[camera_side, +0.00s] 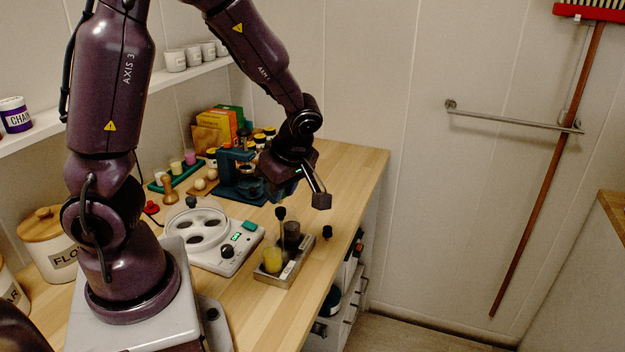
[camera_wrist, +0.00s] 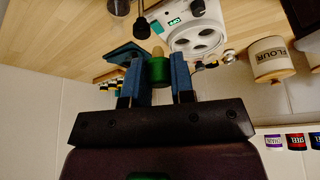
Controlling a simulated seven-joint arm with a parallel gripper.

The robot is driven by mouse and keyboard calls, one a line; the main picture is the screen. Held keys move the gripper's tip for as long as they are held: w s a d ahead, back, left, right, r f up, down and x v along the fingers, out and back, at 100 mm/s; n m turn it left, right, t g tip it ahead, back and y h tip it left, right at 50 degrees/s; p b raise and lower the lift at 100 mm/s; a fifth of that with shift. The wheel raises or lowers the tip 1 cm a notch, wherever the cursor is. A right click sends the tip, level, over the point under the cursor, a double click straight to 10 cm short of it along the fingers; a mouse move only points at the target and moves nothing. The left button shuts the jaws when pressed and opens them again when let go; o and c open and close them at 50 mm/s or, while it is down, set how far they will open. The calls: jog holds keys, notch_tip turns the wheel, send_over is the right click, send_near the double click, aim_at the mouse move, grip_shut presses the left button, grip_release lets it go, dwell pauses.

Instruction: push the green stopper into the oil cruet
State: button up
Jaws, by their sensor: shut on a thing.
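My gripper (camera_wrist: 158,78) has its two blue fingers closed on the sides of the green stopper (camera_wrist: 158,70), whose tan end shows beyond the fingertips. The stopper cannot be made out there. A vessel with yellow contents, which looks like the oil cruet (camera_side: 272,262), stands in the near part of the tray. A dark vessel (camera_side: 292,232) stands behind it. The stopper and the oil cruet are apart.
A dark ball on a thin stem (camera_side: 281,213) rises at the tray. A white appliance with round wells (camera_side: 210,235) stands left of it. A dark teal machine (camera_side: 238,178) and several boxes and jars are behind.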

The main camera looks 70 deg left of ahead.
jog(key=shift+s+a+f+n+g+h, duration=0.15)
jog(key=shift+s+f+n+g, duration=0.2)
jog(key=shift+f+n, duration=0.55)
jog(key=shift+s+d+f+n+g+h, duration=0.1)
jog(key=shift+s+f+n, duration=0.4)
jog(key=shift+f, duration=0.75)
jog(key=shift+s+a+f+n+g+h, duration=0.15)
jog(key=shift+s+f+n+g, duration=0.15)
jog(key=shift+f+n, duration=0.65)
jog(key=shift+f, duration=0.75)
jog(key=o, duration=1.4)
jog(key=shift+o, duration=0.2)
jog(key=shift+r, duration=0.1)
notch_tip(320, 180, up, 7)
dwell(0.5)
